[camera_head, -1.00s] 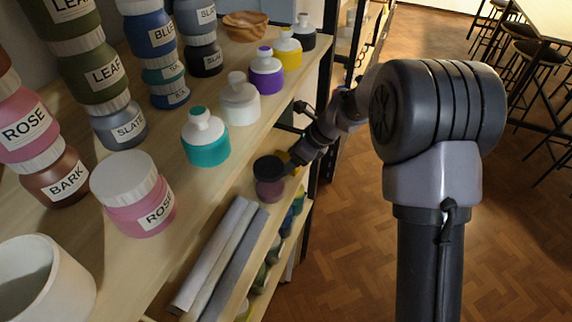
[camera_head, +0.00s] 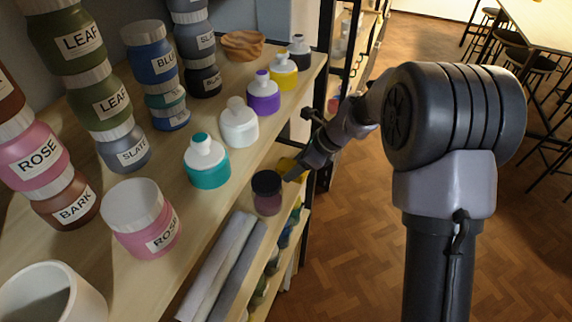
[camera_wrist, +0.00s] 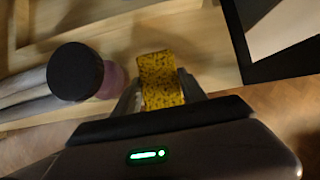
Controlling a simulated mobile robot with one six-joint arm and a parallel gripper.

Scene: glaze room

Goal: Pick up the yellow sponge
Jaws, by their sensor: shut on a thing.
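The yellow sponge (camera_wrist: 160,80) is a speckled yellow block in the wrist view, between the two fingers of my gripper (camera_wrist: 160,92). My gripper is shut on it, with a finger against each side. In the head view only a small yellow part of the sponge (camera_head: 287,165) shows beside my gripper (camera_head: 292,172), at the lower shelf's edge. The rest of it is hidden by my arm. I cannot tell whether the sponge still touches the shelf.
A dark-lidded jar (camera_head: 267,192) stands close to the left of my gripper, also in the wrist view (camera_wrist: 76,72). Grey rolls (camera_head: 225,262) lie on the same shelf. The upper shelf holds several bottles, including a teal one (camera_head: 207,165). A dark shelf post (camera_wrist: 236,45) stands at the right.

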